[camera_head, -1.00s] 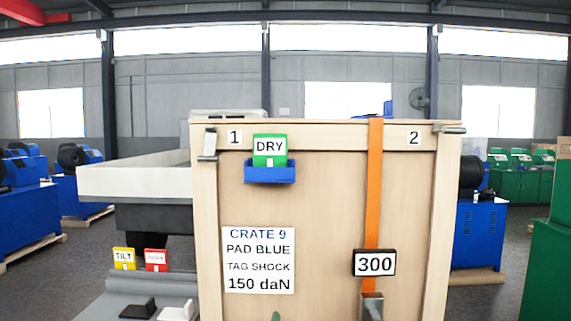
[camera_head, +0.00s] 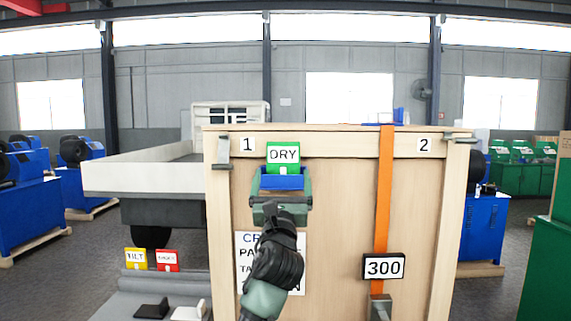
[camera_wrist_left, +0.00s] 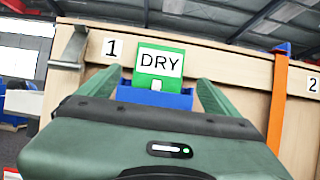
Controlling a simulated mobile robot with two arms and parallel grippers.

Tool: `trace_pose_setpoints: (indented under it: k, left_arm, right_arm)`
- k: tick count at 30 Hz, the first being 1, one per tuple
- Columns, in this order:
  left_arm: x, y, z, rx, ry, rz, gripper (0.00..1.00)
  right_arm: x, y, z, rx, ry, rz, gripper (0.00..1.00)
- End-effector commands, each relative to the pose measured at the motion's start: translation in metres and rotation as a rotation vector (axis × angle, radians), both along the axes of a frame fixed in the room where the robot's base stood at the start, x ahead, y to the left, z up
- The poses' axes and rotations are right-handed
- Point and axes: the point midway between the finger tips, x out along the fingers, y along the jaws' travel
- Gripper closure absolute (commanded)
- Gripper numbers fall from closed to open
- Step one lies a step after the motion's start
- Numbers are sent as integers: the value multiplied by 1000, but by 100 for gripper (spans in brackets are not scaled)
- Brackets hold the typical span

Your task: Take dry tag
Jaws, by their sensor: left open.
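The dry tag (camera_head: 283,156) is green with a white DRY label and stands upright in a blue holder (camera_head: 282,182) on the front of the wooden crate (camera_head: 337,215). In the left wrist view the tag (camera_wrist_left: 160,65) is near the picture's middle, above the blue holder (camera_wrist_left: 154,97). My left gripper (camera_head: 281,180) is open in front of the holder. Its fingers (camera_wrist_left: 158,90) stand either side of the holder and the tag's lower part, with nothing gripped. My left arm hides much of the crate's printed label (camera_head: 245,262). My right gripper is not in view.
An orange strap (camera_head: 385,200) with a 300 sign (camera_head: 384,267) runs down the crate's right part. A yellow tilt tag (camera_head: 136,259) and a red tag (camera_head: 167,260) stand at lower left, near a black block (camera_head: 151,309) and a white block (camera_head: 188,311) on a grey surface.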

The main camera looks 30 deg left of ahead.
Motion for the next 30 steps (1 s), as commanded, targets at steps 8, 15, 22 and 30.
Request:
trace_pose_setpoints:
  k: [8, 15, 22, 30]
  left_arm:
    - [25, 16, 17, -3, -2, -1, 7]
    - [47, 29, 32, -2, 1, 0, 7]
    - [64, 39, 42, -2, 0, -2, 7]
    - [73, 44, 46, -3, -1, -3, 7]
  right_arm:
    - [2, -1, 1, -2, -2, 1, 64]
    - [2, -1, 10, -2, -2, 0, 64]
    - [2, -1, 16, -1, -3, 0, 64]
    - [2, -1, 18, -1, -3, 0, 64]
